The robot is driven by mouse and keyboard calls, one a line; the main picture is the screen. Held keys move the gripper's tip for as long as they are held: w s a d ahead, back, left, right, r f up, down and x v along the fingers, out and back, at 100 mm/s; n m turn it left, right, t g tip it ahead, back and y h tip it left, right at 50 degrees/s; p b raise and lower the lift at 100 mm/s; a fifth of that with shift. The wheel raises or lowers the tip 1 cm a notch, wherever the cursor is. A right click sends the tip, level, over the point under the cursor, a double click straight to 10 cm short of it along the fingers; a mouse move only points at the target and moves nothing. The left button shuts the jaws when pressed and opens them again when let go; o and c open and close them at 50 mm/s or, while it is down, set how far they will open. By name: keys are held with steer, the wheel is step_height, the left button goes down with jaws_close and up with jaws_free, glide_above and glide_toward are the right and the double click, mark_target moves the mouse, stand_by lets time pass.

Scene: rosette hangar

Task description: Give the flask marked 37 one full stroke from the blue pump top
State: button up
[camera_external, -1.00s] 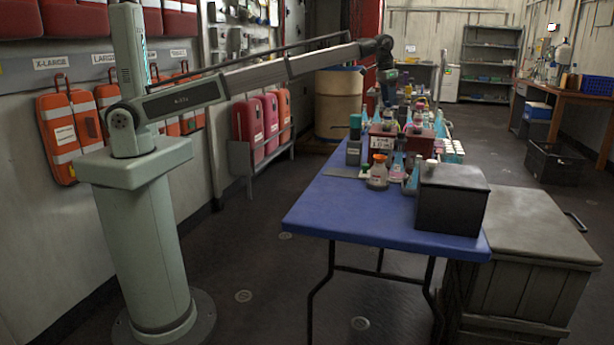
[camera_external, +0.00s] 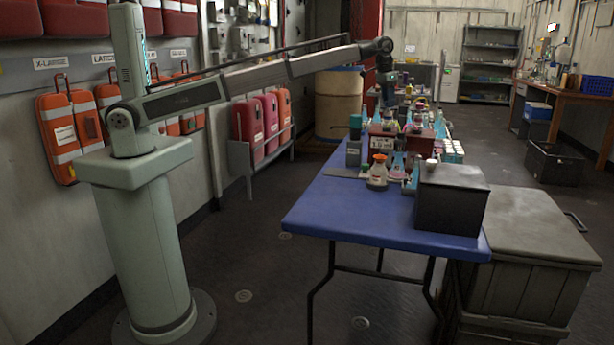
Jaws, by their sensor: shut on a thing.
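My gripper (camera_external: 387,99) points down over the far part of the blue table (camera_external: 335,212), among the bottles and flasks. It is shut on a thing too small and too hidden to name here. A crowd of small flasks and bottles with coloured tops stands on the table around a dark red box (camera_external: 381,143). A clear flask with an orange top (camera_external: 377,172) stands nearest the front. The number 37 cannot be read on any flask, and I cannot tell which item is the blue pump top.
A black box (camera_external: 451,199) stands at the table's front right corner, beside a large grey crate (camera_external: 530,235). A dark bottle with a teal cap (camera_external: 354,140) stands at the left. The table's front left is clear.

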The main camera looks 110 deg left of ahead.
steer(key=shift+r, duration=1)
stand_by(0.3)
steer(key=shift+d+f, duration=0.1)
steer(key=shift+f, duration=0.9)
stand_by(0.6)
steer(key=o, duration=0.8)
steer(key=shift+r, duration=0.15)
steer(key=shift+r, duration=3.35)
